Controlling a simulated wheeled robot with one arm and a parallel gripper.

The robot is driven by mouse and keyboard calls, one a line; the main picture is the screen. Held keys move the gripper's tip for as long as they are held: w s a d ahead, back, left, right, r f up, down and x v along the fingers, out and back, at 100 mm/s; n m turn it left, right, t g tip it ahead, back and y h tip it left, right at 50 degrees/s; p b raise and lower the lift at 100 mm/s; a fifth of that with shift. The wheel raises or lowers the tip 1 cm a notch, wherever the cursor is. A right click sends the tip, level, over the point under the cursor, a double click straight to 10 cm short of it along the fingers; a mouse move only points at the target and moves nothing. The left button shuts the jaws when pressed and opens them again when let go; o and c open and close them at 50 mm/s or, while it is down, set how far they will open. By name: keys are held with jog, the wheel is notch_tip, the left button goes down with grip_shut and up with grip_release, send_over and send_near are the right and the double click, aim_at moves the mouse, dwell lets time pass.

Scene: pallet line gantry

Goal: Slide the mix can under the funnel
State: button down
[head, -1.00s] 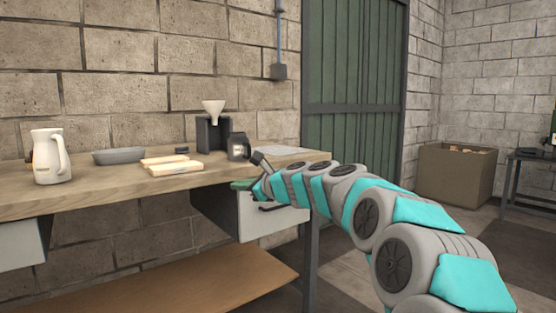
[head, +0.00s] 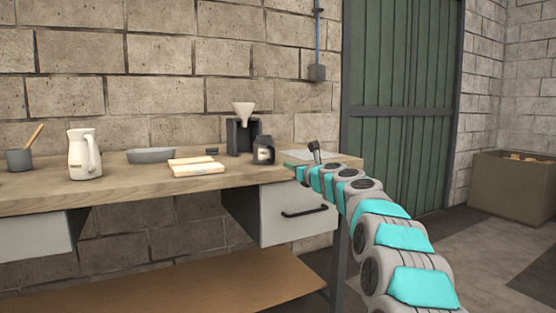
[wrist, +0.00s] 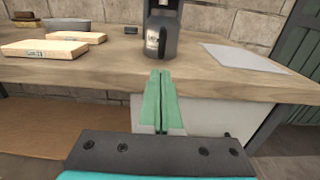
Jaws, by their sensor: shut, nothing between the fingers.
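The mix can (head: 263,150) is a dark can with a pale label and a handle, upright on the workbench. In the wrist view the mix can (wrist: 160,42) stands just beyond my fingertips, apart from them. The white funnel (head: 243,109) sits on top of a black stand (head: 240,137) behind and left of the can. The can is in front of the stand, not below the funnel. My gripper (wrist: 161,76) is shut and empty, its green fingers pressed together and pointing at the can from the bench's front edge. In the head view my arm hides most of it.
Two pale wooden blocks (head: 196,167), a grey tray (head: 151,155), a white jug (head: 84,154) and a grey cup (head: 19,160) stand to the left. A pale sheet (wrist: 245,57) lies right of the can. A drawer (head: 297,210) hangs below the bench top (head: 130,186).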

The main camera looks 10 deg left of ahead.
aim_at(273, 159)
jog(key=p+x, duration=0.4)
jog(key=x, duration=0.2)
jog(key=shift+w+a+r, duration=0.1)
jog(key=shift+w+r, duration=0.05)
jog(key=shift+r, duration=0.05)
jog(key=shift+p+x, duration=1.25)
jog(key=shift+x, duration=0.1)
jog(key=shift+f, duration=0.2)
